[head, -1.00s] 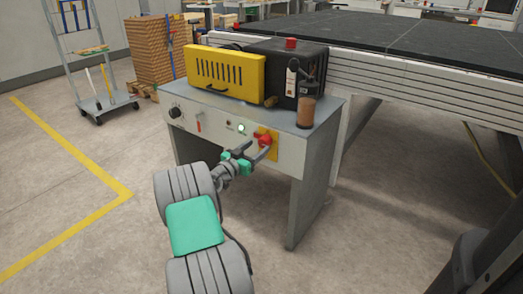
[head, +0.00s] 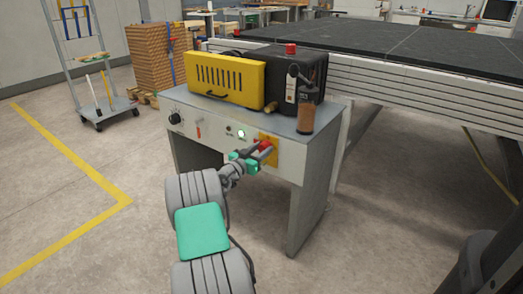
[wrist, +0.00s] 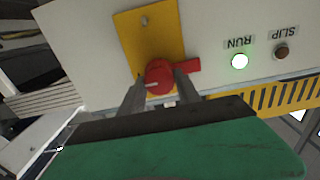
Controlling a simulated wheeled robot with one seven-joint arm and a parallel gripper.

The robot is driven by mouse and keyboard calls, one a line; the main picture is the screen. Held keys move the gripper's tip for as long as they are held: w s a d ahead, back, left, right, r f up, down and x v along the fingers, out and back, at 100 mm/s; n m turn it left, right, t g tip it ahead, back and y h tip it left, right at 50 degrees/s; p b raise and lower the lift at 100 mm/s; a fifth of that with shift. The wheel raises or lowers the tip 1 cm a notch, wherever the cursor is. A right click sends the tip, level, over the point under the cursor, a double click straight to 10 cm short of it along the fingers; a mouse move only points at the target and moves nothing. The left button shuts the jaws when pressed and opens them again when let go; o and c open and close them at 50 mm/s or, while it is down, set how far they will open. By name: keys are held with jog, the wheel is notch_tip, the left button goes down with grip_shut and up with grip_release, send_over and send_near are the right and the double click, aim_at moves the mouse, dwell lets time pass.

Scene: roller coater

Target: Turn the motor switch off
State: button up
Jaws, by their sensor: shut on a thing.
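The red rotary switch (wrist: 158,77) sits on a yellow plate (wrist: 135,35) on the white front panel. In the wrist view it lies between my gripper's two fingers, with its red handle pointing right and a pale mark on its left. In the head view the switch (head: 264,144) is partly covered by my gripper (head: 262,152), which is shut on it. The green RUN lamp (wrist: 240,61) is lit and shows in the head view too (head: 241,133). The SLIP lamp (wrist: 281,52) is dark.
A yellow slotted cover (head: 224,79), a black box (head: 312,68) and a brown cylinder (head: 305,119) are on the machine top. A black dial (head: 175,118) is on the panel's left. A long dark table (head: 420,50) extends right.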

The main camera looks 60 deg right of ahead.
grip_shut()
jog(key=shift+n, duration=0.4)
jog(key=n+p, duration=0.1)
jog(key=n, duration=0.2)
jog(key=shift+w+n, duration=0.1)
jog(key=shift+n, duration=0.2)
jog(key=n+p, duration=0.1)
jog(key=n, duration=0.2)
jog(key=shift+n, duration=0.3)
jog(key=n+p, duration=0.2)
jog(key=n, duration=0.2)
jog(key=shift+w+n, duration=0.1)
jog(key=shift+n, duration=0.2)
jog(key=n, duration=0.1)
jog(key=n+p, duration=0.1)
jog(key=n, duration=0.1)
jog(key=n+p, duration=0.1)
jog(key=n, duration=0.1)
jog(key=shift+f, duration=0.25)
jog(key=shift+n, duration=0.3)
